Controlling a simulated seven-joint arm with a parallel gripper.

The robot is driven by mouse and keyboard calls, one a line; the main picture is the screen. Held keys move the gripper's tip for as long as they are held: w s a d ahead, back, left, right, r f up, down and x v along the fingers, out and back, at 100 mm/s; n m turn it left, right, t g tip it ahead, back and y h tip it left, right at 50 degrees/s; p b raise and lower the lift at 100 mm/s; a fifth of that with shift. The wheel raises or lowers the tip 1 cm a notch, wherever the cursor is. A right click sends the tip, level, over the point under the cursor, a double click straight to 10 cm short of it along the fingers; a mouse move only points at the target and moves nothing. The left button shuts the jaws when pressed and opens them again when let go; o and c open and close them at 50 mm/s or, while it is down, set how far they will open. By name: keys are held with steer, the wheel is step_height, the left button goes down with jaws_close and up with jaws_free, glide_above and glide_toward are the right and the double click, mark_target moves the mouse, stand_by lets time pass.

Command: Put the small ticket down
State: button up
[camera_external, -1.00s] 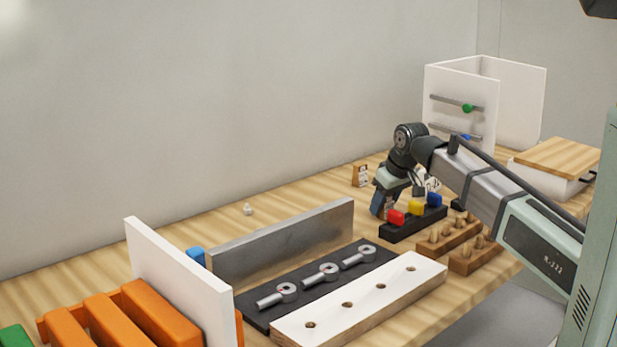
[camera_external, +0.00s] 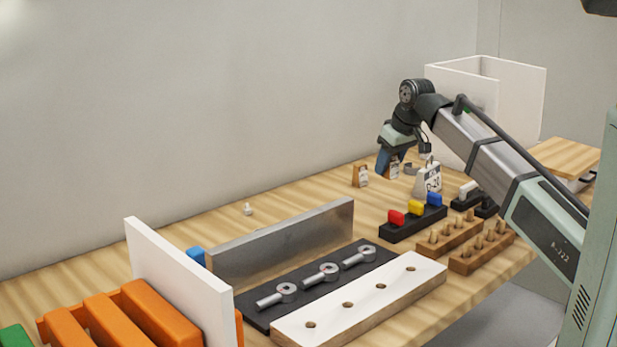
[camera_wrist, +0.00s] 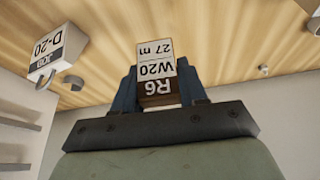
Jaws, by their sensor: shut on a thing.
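The small ticket (camera_wrist: 155,55), a white label reading "W20 27 m" above a brown part marked "R6", is held between the blue fingers of my gripper (camera_wrist: 157,82) in the wrist view. It appears upside down there. In the external view my gripper (camera_external: 388,164) is shut on the small ticket (camera_external: 394,170), above the back of the table, and the fingers partly hide it. A similar small brown-and-white piece (camera_external: 360,175) stands on the table to the left of my gripper. A white block marked "D-20" (camera_external: 431,183) stands to the right.
A black rack with red, yellow and blue blocks (camera_external: 416,222) and wooden peg blocks (camera_external: 449,236) lie in front. A metal plate (camera_external: 285,238) stands further left. A white open box (camera_external: 515,100) is at the back right. Table near the wall (camera_external: 300,195) is mostly clear.

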steer(key=w+d, duration=0.4)
steer(key=w, duration=0.2)
steer(key=shift+n, duration=0.3)
steer(key=shift+a+f, duration=0.1)
steer(key=shift+f, duration=4.75)
steer(key=shift+f, duration=0.1)
steer(key=o, duration=1)
steer(key=v, duration=1.2)
steer(key=shift+w, duration=0.1)
